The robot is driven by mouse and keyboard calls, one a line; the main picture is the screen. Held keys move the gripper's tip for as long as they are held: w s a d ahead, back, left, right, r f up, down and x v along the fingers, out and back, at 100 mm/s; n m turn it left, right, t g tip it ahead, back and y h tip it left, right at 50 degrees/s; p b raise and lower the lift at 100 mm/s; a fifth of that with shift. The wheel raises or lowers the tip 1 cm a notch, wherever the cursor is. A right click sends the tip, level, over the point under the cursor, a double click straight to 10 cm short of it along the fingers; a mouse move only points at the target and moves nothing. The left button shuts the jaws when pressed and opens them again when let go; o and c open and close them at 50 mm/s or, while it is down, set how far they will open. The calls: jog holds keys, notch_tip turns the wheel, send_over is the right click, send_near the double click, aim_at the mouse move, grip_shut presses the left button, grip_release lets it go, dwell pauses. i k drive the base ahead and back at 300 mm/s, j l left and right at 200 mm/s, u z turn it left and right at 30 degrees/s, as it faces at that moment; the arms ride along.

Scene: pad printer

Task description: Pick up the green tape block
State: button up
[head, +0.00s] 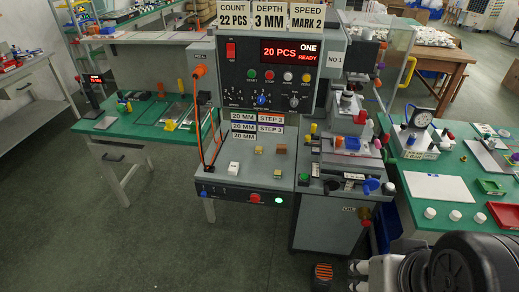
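Several small blocks stand on the grey printer's front ledge in the head view: a white block (233,168), a yellowish block (258,149), a tan block (281,149) and a lower yellow block (277,173). They are too small to tell which one bears green tape. My gripper (357,277) is at the bottom right, low in front of the machine and well apart from the blocks. Its two fingertips show with a gap between them and nothing visible in it. Its rear is hidden by my dark wrist.
The printer's control panel (268,75) rises behind the ledge. An orange cable (201,125) hangs at its left. A press unit (345,150) with knobs stands right of the blocks. A green table (440,210) with a dial gauge is at right. The floor at front left is clear.

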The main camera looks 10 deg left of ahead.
aim_at(277, 174)
jog(key=i+j+z, duration=0.1)
jog(key=j, duration=0.3)
jog(key=i+j+z, duration=0.1)
jog(key=i+j, duration=0.15)
jog(key=j, duration=0.15)
jog(key=i+j+z, duration=0.1)
jog(key=j, duration=0.35)
jog(key=i+j+z, duration=0.1)
jog(key=j, duration=0.35)
jog(key=i+j+z, duration=0.1)
jog(key=i+j, duration=0.15)
jog(key=j, duration=0.2)
jog(key=i+j+z, duration=0.1)
jog(key=j, duration=0.35)
jog(key=i+j, duration=0.1)
jog(key=j, duration=0.4)
jog(key=i+j+z, duration=0.15)
jog(key=i+j, duration=0.2)
jog(key=i, duration=0.1)
